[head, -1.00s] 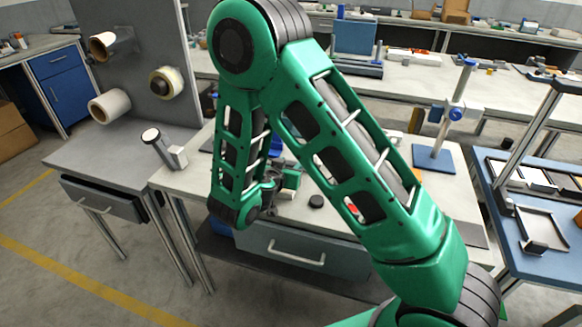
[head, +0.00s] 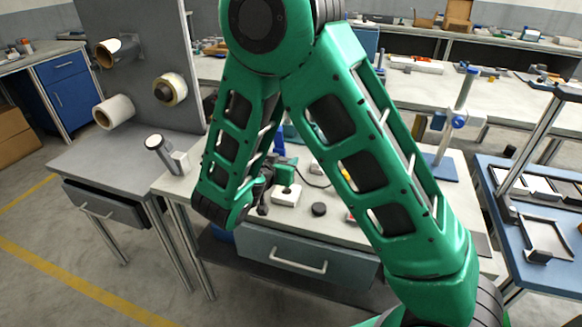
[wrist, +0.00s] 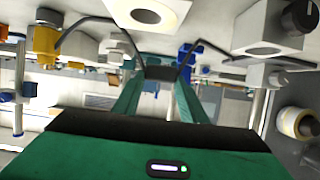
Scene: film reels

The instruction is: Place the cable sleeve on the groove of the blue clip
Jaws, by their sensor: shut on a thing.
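My gripper (wrist: 158,76) shows in the wrist view with its two green fingers closed on a dark grey piece, which I take for the cable sleeve (wrist: 160,73). Dark cable runs out from it to the left and right. A blue part, likely the blue clip (wrist: 187,60), shows just right of the fingertips; whether it touches the sleeve I cannot tell, and its groove is not clear. In the head view my arm hides much of the work area, and only a green bit of my gripper (head: 286,167) shows above the table.
A white block (head: 286,193) and a black puck (head: 319,209) stand on the table near its front drawer. The wrist view shows white blocks (wrist: 265,40) and a yellow post (wrist: 45,42) close around. A blue stand (head: 440,165) is at the right.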

